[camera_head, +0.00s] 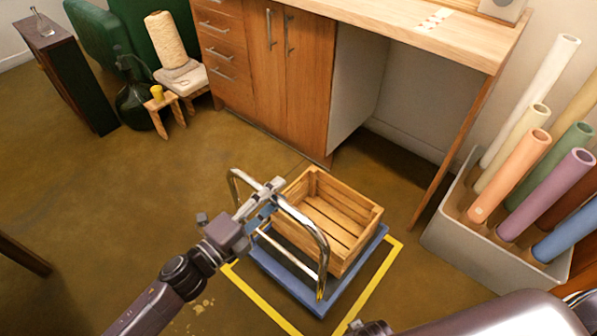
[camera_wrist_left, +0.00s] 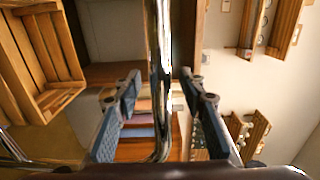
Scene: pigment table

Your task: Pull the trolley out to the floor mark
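The trolley has a blue platform (camera_head: 318,301), a bent chrome handle (camera_head: 322,250) and a slatted wooden crate (camera_head: 352,240) on top. The floor mark is a yellow outline (camera_head: 368,290). The trolley lies over its far part, and bare floor shows inside its near and right sides. My left gripper (camera_head: 262,203) is at the handle's top bar. In the left wrist view the chrome bar (camera_wrist_left: 160,70) runs between the two spread fingers (camera_wrist_left: 165,115), with gaps on both sides. The crate also shows there (camera_wrist_left: 45,60).
A wooden desk (camera_head: 440,35) with drawers stands behind the trolley. A grey bin (camera_head: 470,255) of coloured rolls stands to the right. A small stool (camera_head: 166,105) and a dark bottle (camera_head: 133,105) are at the back left.

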